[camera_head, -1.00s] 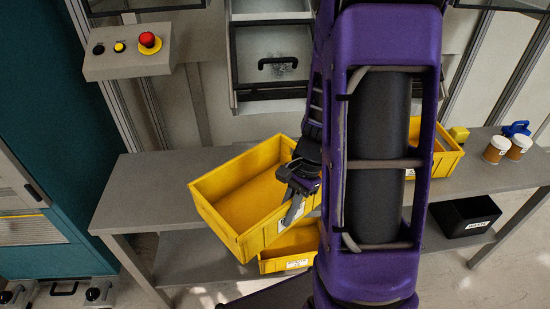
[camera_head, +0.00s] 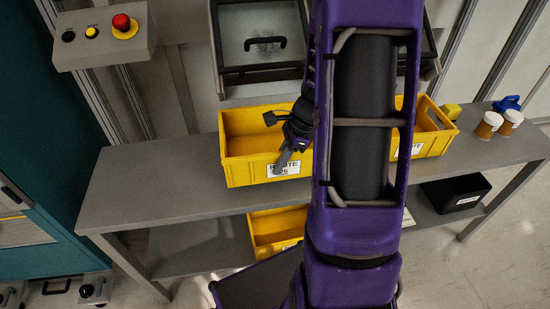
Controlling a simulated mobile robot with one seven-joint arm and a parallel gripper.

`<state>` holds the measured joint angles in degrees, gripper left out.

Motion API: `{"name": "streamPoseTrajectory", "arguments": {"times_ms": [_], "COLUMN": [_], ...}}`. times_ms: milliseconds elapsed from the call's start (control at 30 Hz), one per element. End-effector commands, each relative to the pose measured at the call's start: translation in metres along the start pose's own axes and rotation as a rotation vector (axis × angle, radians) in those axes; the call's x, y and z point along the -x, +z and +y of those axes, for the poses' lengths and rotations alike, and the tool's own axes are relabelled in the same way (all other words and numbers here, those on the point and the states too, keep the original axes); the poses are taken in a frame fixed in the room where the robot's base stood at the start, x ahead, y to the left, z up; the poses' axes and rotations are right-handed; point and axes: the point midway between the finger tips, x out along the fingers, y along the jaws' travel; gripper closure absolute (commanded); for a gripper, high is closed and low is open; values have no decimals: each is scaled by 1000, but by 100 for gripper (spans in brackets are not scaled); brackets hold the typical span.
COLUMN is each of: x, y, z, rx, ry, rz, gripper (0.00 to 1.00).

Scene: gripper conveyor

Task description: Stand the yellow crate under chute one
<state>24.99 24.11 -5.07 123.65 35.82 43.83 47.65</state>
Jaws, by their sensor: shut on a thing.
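A yellow crate (camera_head: 240,172) with a white label reading ROUTE and partly hidden digits is upright, its front facing me. My gripper (camera_head: 288,160) is shut on its front wall near the label. The crate is at the grey bench (camera_head: 145,190), in front of and below a metal chute with a black handle (camera_head: 265,43). I cannot tell whether its base touches the bench top. No chute number is readable. My purple arm hides the crate's right end.
A second yellow crate (camera_head: 434,142) stands on the bench to the right, partly behind my arm. Another yellow crate (camera_head: 277,228) is on the lower shelf, with a black labelled box (camera_head: 455,191) further right. Two cups (camera_head: 488,125) stand at the bench's right. The bench's left end is clear.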

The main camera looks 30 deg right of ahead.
Motion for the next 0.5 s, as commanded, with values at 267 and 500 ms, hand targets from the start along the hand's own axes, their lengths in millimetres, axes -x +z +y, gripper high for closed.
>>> {"name": "streamPoseTrajectory", "arguments": {"times_ms": [267, 500], "x": [0, -16], "y": [0, -6], "z": [-46, -49], "rx": [3, 0], "ry": [-1, 2], "rz": [0, -1], "gripper": [100, 100]}}
